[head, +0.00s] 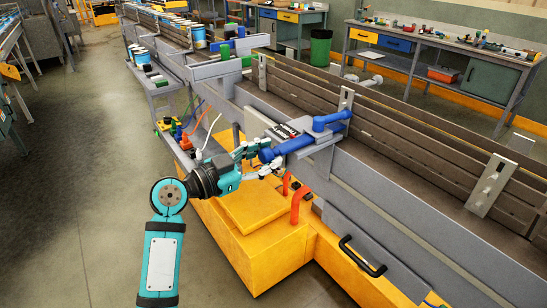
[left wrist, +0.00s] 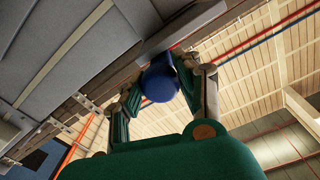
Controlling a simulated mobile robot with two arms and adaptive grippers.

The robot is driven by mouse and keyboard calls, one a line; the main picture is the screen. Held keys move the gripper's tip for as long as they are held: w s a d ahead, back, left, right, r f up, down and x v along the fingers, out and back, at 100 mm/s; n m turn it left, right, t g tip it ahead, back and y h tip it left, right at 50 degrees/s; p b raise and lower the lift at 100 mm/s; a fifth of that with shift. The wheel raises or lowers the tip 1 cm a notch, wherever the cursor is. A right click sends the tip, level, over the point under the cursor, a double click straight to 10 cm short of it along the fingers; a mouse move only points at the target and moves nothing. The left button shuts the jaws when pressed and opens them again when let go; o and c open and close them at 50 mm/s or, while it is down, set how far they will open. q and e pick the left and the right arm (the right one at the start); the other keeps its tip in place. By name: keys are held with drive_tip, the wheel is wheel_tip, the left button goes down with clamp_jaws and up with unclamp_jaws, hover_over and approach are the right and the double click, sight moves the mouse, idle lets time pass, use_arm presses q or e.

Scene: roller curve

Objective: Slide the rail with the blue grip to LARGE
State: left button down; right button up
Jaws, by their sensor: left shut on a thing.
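The blue grip (head: 292,146) is a thick blue bar sticking out from the near side of the conveyor, beside a small dark label plate (head: 283,132) whose words are too small to read. Behind it a blue link (head: 333,120) reaches to the brown slatted rail (head: 385,128) above the conveyor. My left gripper (head: 265,160) is shut on the outer end of the blue grip. In the left wrist view, the grip's round blue end (left wrist: 160,84) sits between the two fingers. My right gripper is in neither view.
A yellow machine base (head: 262,235) with orange pipes (head: 297,203) and a black handle (head: 362,256) stands below the grip. A side shelf (head: 157,88) and blue-banded cans (head: 197,37) are farther back. The floor to the left is clear.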

use_arm(q)
drive_tip(key=shift+s+a+f, duration=0.15)
drive_tip(key=shift+s+a, duration=0.15)
drive_tip(key=shift+a, duration=0.05)
drive_tip(key=shift+w, duration=0.1)
drive_tip(key=c, duration=1.2)
unclamp_jaws()
drive_tip(key=shift+c, duration=0.2)
drive_tip(key=o, duration=0.4)
drive_tip(key=shift+s+a, duration=0.15)
drive_tip(key=shift+s, duration=0.05)
drive_tip(key=shift+c, duration=0.2)
drive_tip(key=v, duration=1.2)
